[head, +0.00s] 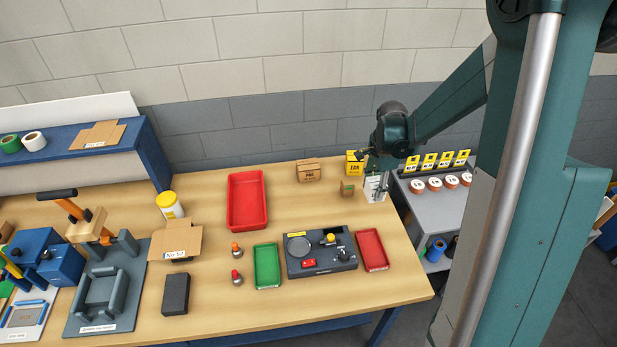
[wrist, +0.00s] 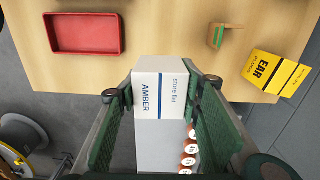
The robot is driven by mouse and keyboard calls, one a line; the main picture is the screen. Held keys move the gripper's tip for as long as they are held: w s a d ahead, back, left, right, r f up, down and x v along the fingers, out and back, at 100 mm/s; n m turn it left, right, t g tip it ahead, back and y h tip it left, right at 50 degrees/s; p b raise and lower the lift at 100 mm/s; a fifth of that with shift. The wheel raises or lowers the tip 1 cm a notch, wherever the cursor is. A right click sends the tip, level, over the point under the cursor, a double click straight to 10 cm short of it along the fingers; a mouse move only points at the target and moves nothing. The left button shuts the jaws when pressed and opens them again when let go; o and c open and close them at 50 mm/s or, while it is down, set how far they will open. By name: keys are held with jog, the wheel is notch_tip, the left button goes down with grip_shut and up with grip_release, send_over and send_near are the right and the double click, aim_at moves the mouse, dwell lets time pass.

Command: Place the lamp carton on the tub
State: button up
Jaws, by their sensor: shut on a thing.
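A white carton with blue print reading "AMBER" (wrist: 160,88), which I take to be the lamp carton, is between the two green fingers of my gripper (wrist: 162,100) in the wrist view. The fingers are shut on its sides. In the head view the white carton (head: 374,189) is at the table's right end, below my gripper (head: 378,171). I cannot tell whether it touches the table. A white round tub with a yellow lid (head: 171,207) stands upright at the table's left back, far from my gripper.
A flattened cardboard piece (head: 176,240) lies just in front of the tub.

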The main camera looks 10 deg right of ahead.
jog(key=w+a+r+n, duration=0.25)
jog(key=w+a, duration=0.25)
jog(key=a, duration=0.7)
jog(key=w+a+r+n, duration=0.2)
jog(key=w+a+n, duration=0.3)
jog(key=a, duration=0.8)
jog(key=w+a+r+n, duration=0.2)
jog(key=w+a, duration=0.4)
jog(key=a, duration=0.6)
jog(key=s+a+r+n, duration=0.1)
jog(key=s+a+n, duration=0.1)
jog(key=a, duration=1)
jog(key=s+a+r+n, duration=0.2)
jog(key=a+n, duration=0.1)
jog(key=a, duration=0.9)
jog(key=s+a+r+n, duration=0.2)
jog(key=a+n, duration=0.1)
jog(key=a, duration=1)
jog(key=shift+r, duration=0.15)
jog(key=shift+f, duration=3.15)
